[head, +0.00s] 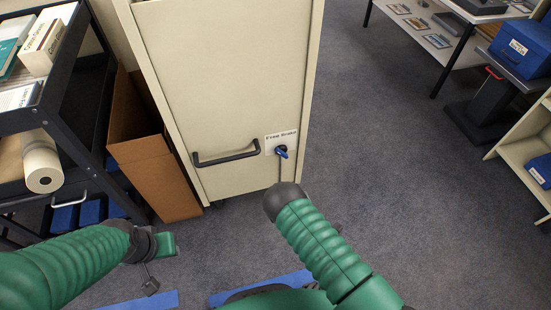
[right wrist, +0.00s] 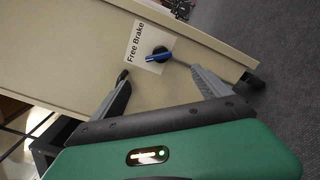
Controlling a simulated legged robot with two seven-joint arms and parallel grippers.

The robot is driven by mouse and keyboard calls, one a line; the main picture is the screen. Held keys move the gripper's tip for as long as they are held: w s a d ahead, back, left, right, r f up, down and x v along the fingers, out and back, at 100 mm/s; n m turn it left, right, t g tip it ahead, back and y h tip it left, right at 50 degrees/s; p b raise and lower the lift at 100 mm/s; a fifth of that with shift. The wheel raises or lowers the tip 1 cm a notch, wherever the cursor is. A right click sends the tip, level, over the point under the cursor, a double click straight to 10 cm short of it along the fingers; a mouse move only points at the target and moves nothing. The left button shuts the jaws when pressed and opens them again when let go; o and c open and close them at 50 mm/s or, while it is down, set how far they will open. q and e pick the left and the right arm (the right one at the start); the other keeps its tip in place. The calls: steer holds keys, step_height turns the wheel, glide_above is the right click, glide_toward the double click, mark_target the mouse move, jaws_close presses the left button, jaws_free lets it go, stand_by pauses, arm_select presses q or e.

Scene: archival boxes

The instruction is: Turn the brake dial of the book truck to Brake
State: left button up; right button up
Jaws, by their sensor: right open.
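The cream book truck (head: 225,85) stands upright ahead. Its brake dial (head: 281,151) is a black knob with a blue lever, beside a white label (head: 281,137) reading "Free Brake". In the right wrist view, the blue lever of the dial (right wrist: 158,55) slants toward the word Free. My right gripper (right wrist: 160,76) is open, its two fingers spread on either side below the dial, with nothing between them; I cannot tell contact. In the head view, my right forearm hides most of that gripper. My left gripper (head: 158,264) is low at the left, away from the truck; its opening is unclear.
A black bar handle (head: 226,157) sits left of the dial. A cardboard box (head: 150,160) and a dark shelf cart (head: 75,100) stand left of the truck. The carpet (head: 410,190) to the right is clear, with a table and blue boxes (head: 521,47) farther off.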

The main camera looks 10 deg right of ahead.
mark_target(283, 155)
steer(key=w+b, duration=0.2)
steer(key=w, duration=0.3)
steer(key=w+b, duration=0.2)
steer(key=w, duration=0.3)
steer(key=w+b, duration=0.2)
steer(key=w, duration=0.3)
steer(key=shift+w+a+b, duration=0.25)
steer(key=shift+w+b, duration=0.05)
steer(key=shift+b, duration=0.05)
steer(key=shift+w+r, duration=0.15)
steer(key=shift+w, duration=0.3)
steer(key=c, duration=1.4)
